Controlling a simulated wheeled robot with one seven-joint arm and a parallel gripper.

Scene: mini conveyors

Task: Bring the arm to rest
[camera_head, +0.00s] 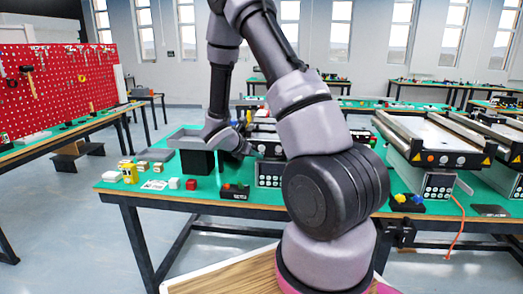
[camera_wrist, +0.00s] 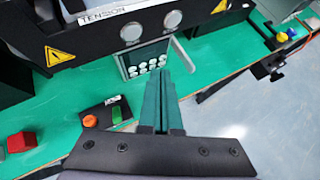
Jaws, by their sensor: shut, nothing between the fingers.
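My arm rises in front of the green-topped table (camera_head: 150,205) in the head view and bends down over it. My gripper's end is mostly hidden behind the arm there. In the wrist view my gripper (camera_wrist: 160,85) shows its two dark green fingers together, with nothing between them. The fingers point over the table top, near a control panel with round buttons (camera_wrist: 150,62).
A mini conveyor (camera_head: 440,140) stands on the table's right part. A black box (camera_head: 197,160), a yellow item (camera_head: 129,173) and a red cube (camera_head: 191,184) are on the left part. A small box with an orange button (camera_wrist: 90,121) lies near the fingers.

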